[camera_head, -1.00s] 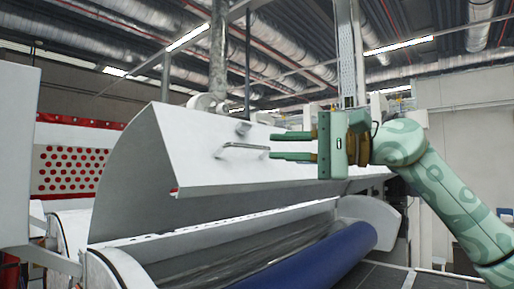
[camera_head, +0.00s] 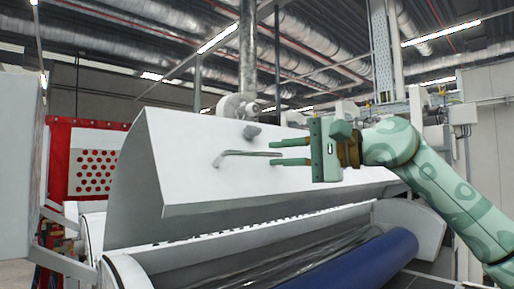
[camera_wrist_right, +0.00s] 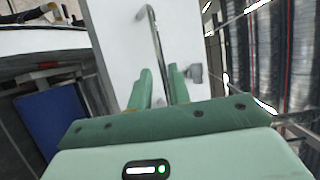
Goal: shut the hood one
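The hood (camera_head: 215,160) is a long white curved panel on the machine, standing raised with a gap between its lower edge and the rollers. A grey bar handle (camera_head: 240,153) sticks out from its front face. My right gripper (camera_head: 272,152) is at the right end of this handle, with its two green fingers apart. In the right wrist view the handle (camera_wrist_right: 156,35) runs in between the tips of the open fingers (camera_wrist_right: 160,75); I cannot tell whether they touch it. My left gripper is not in view.
Below the hood lie a shiny roller and a blue roller (camera_head: 355,262). A red frame with a perforated panel (camera_head: 92,172) stands at the left, behind a white housing (camera_head: 18,165). A small grey knob (camera_head: 252,131) sits on the hood above the handle.

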